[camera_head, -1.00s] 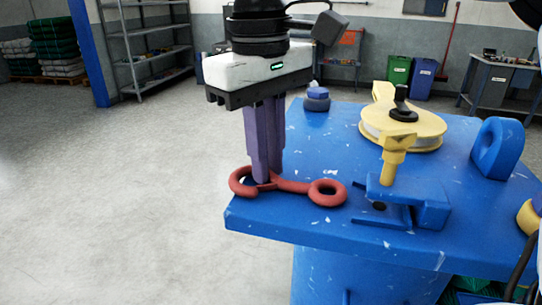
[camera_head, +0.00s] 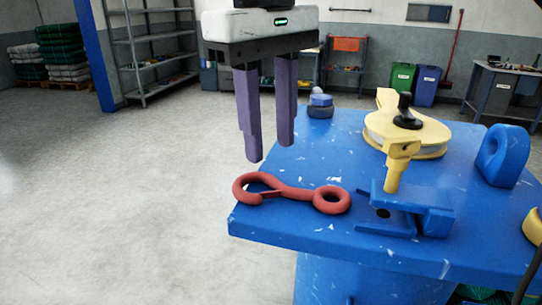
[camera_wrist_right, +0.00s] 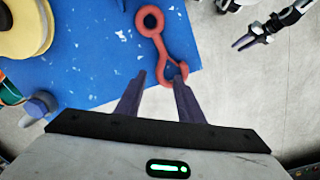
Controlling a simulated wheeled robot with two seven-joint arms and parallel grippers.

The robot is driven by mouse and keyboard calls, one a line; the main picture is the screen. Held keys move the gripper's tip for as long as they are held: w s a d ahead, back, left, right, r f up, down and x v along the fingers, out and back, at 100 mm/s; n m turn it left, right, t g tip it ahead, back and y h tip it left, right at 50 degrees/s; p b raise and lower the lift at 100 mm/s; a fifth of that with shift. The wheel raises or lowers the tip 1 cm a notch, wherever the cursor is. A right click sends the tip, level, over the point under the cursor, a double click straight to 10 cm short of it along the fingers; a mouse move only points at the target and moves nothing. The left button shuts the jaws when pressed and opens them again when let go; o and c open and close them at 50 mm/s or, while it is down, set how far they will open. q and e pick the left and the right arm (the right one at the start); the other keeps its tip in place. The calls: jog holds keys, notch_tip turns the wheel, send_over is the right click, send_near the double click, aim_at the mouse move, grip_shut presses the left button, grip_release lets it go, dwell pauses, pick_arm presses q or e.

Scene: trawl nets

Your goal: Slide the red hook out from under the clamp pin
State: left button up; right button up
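The red hook (camera_head: 292,194) lies flat on the blue table near its front left corner. Its ring end points right and its curved end left. The yellow clamp pin (camera_head: 393,178) stands in the blue clamp (camera_head: 432,220), to the right of the hook. The hook's ring is beside the clamp, with a small gap. My right gripper (camera_head: 271,153) hangs above the hook with its purple fingers apart and empty. In the right wrist view the hook (camera_wrist_right: 160,42) lies beyond the fingertips. My left gripper (camera_wrist_right: 246,41) shows small there, its opening unclear.
The blue table (camera_head: 300,228) also carries a yellow-rimmed reel (camera_head: 420,136), a blue eye lug (camera_head: 502,157) and a blue knob (camera_head: 320,106) at the back. The table's left edge is close to the hook. Open floor lies to the left.

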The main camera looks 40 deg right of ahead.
aim_at(268, 181)
notch_tip(268, 181, up, 5)
jog(key=shift+a+r, duration=0.1)
jog(key=shift+a, duration=0.05)
dwell(0.6)
